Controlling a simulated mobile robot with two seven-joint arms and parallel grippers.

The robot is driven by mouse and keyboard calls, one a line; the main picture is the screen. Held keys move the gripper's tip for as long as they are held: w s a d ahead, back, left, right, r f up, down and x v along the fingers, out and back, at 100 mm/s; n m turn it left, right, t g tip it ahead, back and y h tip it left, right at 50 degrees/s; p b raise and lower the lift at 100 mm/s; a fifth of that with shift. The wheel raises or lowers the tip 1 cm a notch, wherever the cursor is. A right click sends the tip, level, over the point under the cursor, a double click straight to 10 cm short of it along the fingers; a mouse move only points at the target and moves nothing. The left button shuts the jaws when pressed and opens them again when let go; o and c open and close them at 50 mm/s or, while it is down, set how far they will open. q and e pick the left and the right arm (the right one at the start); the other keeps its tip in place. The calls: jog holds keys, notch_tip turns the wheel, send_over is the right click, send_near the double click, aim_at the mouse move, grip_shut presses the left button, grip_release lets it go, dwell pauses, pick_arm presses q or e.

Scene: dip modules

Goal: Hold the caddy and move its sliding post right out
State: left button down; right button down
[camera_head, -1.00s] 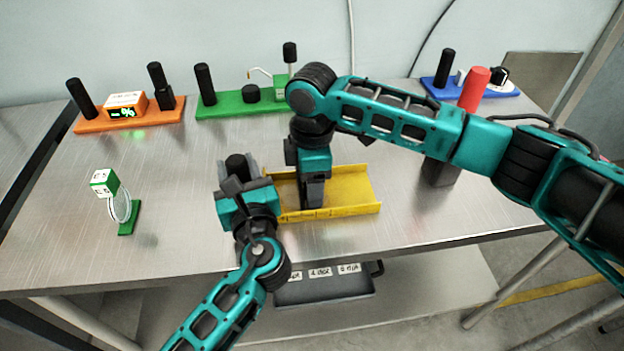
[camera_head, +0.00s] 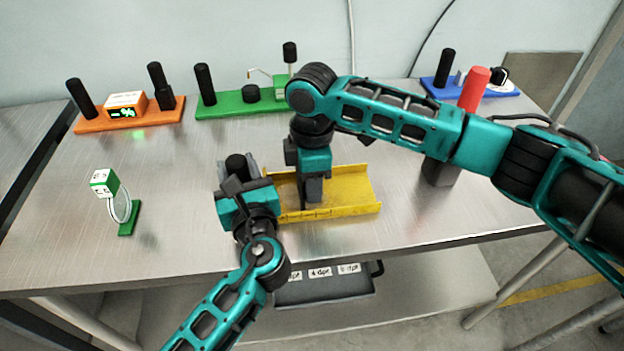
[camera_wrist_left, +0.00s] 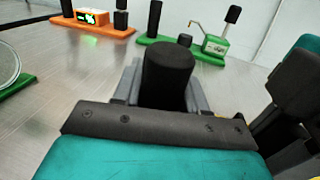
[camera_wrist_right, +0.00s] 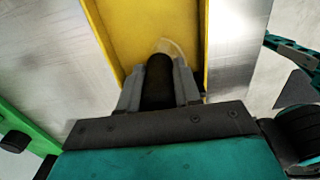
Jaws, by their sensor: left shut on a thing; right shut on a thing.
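The caddy is a yellow tray (camera_head: 350,190) with low side walls, lying on the metal table in the head view. My left gripper (camera_head: 237,170) is at its left end, shut on a black post (camera_wrist_left: 168,75) that stands up between the fingers. My right gripper (camera_head: 312,192) reaches down inside the tray, shut on a dark upright post (camera_wrist_right: 159,78) seen between its fingers in the right wrist view. The tray's yellow floor (camera_wrist_right: 150,30) shows beyond it. The lower ends of both posts are hidden by the grippers.
An orange board (camera_head: 130,120) and a green board (camera_head: 240,106) stand at the back; a blue board (camera_head: 470,90) is at back right with a red cylinder (camera_head: 474,88) in front. A small green stand (camera_head: 130,218) is at left.

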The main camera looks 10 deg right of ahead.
jog(key=shift+d, duration=0.1)
jog(key=d, duration=0.7)
pick_arm(q)
jog(key=shift+a, duration=0.1)
pick_arm(e)
jog(key=c, duration=0.8)
grip_release()
jog(key=shift+a, duration=0.1)
notch_tip(320, 180, up, 12)
jog(key=shift+r, duration=0.1)
